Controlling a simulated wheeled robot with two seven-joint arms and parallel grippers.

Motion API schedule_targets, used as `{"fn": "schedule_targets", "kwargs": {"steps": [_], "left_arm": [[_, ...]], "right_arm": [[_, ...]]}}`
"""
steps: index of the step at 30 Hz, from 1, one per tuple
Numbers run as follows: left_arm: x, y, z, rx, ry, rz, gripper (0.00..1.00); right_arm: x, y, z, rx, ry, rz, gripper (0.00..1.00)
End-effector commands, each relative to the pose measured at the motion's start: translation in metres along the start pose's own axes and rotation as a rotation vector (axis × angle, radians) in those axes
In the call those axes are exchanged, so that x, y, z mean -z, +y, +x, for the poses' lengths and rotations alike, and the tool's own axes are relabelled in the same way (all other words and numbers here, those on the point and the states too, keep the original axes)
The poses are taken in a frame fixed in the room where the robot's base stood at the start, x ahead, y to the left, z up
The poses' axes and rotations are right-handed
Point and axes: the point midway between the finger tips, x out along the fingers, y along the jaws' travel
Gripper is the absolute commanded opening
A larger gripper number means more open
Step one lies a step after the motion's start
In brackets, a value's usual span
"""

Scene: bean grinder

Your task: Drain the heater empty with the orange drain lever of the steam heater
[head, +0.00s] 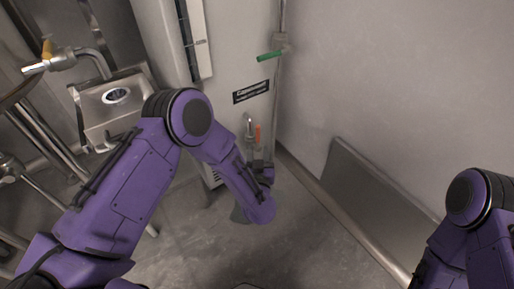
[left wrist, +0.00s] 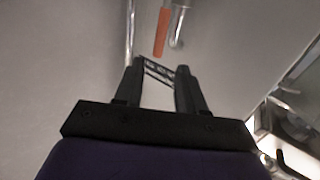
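The steam heater (head: 235,75) is a tall pale cabinet with a gauge strip and a black label. Its orange drain lever (head: 257,133) hangs upright beside a small metal pipe, low on the front. The left wrist view shows the orange lever (left wrist: 161,32) just beyond my fingertips, roughly in line with the gap. My left gripper (left wrist: 159,72) has its fingers apart with nothing held between them. In the head view it is partly hidden by my forearm, just below the lever. My right arm shows at the lower right; its gripper is out of view.
A green lever (head: 269,56) sits higher on a thin vertical pipe. A metal sink-like box (head: 112,98) with a tap stands at the left. A low metal panel (head: 365,195) runs along the right wall. The floor (head: 300,235) between is mostly clear.

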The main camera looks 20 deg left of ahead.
Motion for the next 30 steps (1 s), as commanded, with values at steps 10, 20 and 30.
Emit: {"fn": "schedule_targets", "kwargs": {"steps": [10, 20, 30], "left_arm": [[0.001, 0.000, 0.058, 0.018, 0.025, -0.002, 0.40], [0.004, 0.001, 0.107, 0.012, 0.022, 0.001, 0.40], [0.006, 0.001, 0.109, 0.010, 0.021, 0.003, 0.17]], "right_arm": [[-0.011, -0.002, 0.023, 0.001, -0.003, 0.002, 0.00], [-0.035, 0.002, 0.034, 0.010, -0.178, -0.157, 0.00], [-0.036, 0.003, 0.033, 0.010, -0.189, -0.167, 0.00]]}}
